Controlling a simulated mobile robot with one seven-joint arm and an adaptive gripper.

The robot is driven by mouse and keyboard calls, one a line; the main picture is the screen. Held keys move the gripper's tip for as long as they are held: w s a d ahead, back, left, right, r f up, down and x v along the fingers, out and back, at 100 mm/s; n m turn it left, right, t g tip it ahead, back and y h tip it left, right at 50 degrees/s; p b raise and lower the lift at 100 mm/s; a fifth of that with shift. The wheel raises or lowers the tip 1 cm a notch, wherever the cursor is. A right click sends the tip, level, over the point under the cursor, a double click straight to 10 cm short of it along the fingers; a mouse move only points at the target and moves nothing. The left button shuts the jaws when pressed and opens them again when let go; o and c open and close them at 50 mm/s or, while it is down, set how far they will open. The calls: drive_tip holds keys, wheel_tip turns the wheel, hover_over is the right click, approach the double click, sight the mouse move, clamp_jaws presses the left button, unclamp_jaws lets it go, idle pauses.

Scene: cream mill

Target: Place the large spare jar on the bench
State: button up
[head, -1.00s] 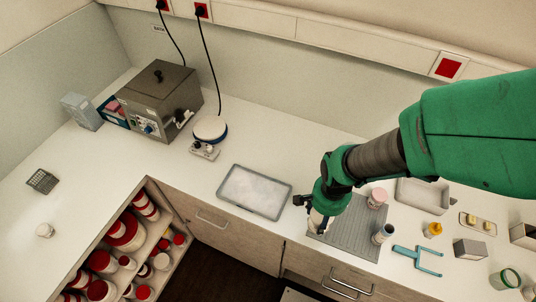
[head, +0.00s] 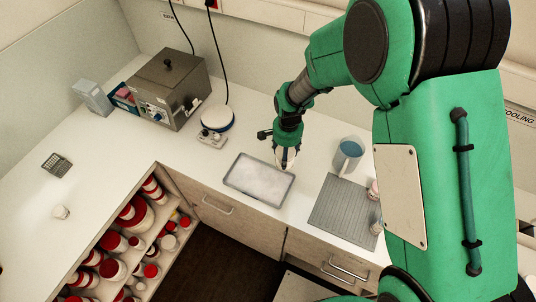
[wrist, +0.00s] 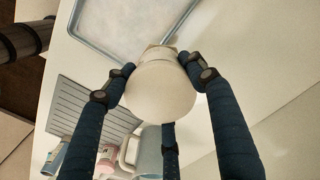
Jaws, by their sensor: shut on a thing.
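My gripper (head: 287,142) hangs over the bench (head: 150,190), just behind the right end of the shallow tray. Its dark fingers are closed around a pale, rounded object (wrist: 160,94) with a narrower end; the object also shows below my gripper in the head view (head: 287,158). I cannot tell whether it touches the bench or whether it is a jar. White jars with red lids stand in the open corner shelf; a larger one (head: 138,224) is near its upper end. I cannot tell which is the large spare jar.
The shallow tray (head: 231,185) lies near the bench front, with a grey ribbed mat (head: 335,212) and a blue-grey mug (head: 347,158) to its right. A grey water bath (head: 170,88) and a round-topped device (head: 216,119) stand behind. The left bench is mostly clear.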

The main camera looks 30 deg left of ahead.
drive_tip(key=shift+w+a+f, duration=0.2)
drive_tip(key=shift+w+a, duration=0.15)
drive_tip(key=shift+a, duration=0.4)
drive_tip(key=shift+w+a+f, duration=0.15)
drive_tip(key=shift+w+a, duration=0.15)
drive_tip(key=shift+a, duration=0.4)
drive_tip(key=w+a, duration=0.3)
drive_tip(key=w, duration=0.1)
drive_tip(key=w+a+f+p, duration=0.1)
drive_tip(key=w+a, duration=0.5)
drive_tip(key=w, duration=0.1)
drive_tip(key=shift+w+a+f+p, duration=0.2)
drive_tip(key=shift+w+a+p, duration=0.1)
drive_tip(key=shift+w+p, duration=0.1)
drive_tip(key=shift+w+a, duration=0.2)
drive_tip(key=shift+w, duration=0.05)
drive_tip(key=shift+f+p, duration=0.3)
drive_tip(key=shift+f, duration=1.5)
drive_tip(key=shift+f, duration=0.2)
drive_tip(key=o, duration=0.9)
drive_tip(key=shift+o, duration=0.2)
